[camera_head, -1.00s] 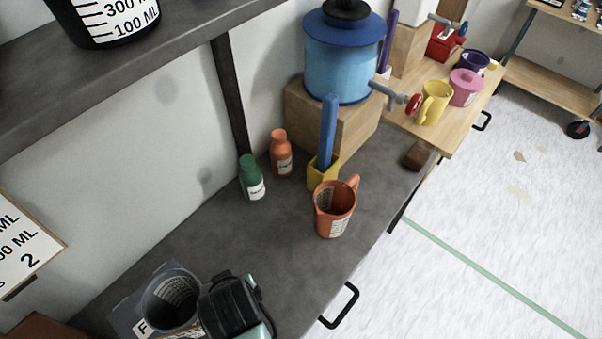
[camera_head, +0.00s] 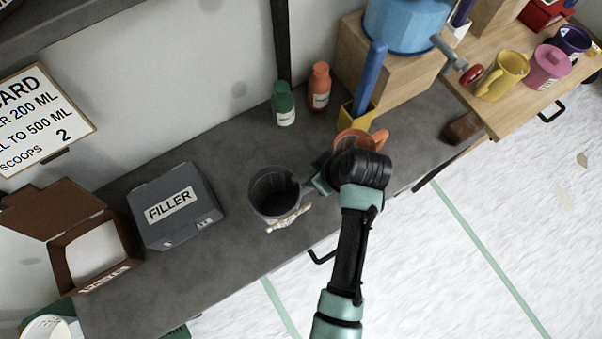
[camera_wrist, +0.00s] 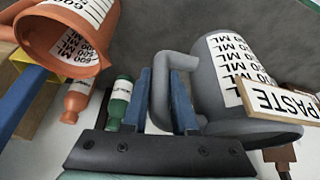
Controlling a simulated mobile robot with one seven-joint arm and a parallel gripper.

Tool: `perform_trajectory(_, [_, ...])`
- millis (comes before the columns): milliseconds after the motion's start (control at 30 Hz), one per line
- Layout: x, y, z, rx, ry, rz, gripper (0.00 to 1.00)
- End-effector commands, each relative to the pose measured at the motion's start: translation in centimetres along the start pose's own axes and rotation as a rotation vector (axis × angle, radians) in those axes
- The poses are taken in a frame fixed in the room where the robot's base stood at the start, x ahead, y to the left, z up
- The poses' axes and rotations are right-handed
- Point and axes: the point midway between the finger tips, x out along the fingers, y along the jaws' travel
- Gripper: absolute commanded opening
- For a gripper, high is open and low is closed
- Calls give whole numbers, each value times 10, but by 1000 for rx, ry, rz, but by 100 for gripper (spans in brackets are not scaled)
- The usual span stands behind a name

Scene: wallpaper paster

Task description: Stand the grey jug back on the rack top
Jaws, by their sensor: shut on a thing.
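The grey jug (camera_head: 268,203) is over the middle of the dark bench in the head view, its open mouth facing up toward the camera. In the wrist view the grey jug (camera_wrist: 222,85) shows a white millilitre label. My gripper (camera_head: 316,186) is at its right side. The blue fingers of my gripper (camera_wrist: 166,98) are shut on the jug's handle. A board reading PASTE (camera_wrist: 280,105) overlaps the jug there. Whether the jug touches the bench is unclear. I cannot identify the rack top with certainty.
The orange jug (camera_head: 358,138) is close behind my wrist, partly hidden. Green (camera_head: 283,104) and orange (camera_head: 319,87) bottles stand near the wall. A FILLER box (camera_head: 180,210) and an open brown box (camera_head: 88,250) are to the left. A dark shelf (camera_head: 60,45) crosses the upper left.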

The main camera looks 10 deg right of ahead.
Motion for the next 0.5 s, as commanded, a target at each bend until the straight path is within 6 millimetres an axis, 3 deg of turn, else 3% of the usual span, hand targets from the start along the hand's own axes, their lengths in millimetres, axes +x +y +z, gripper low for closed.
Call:
perform_trajectory(200, [34, -1, 16, 5, -3, -3, 0])
perform_trajectory(500, [61, -1, 27, 4, -4, -2, 0])
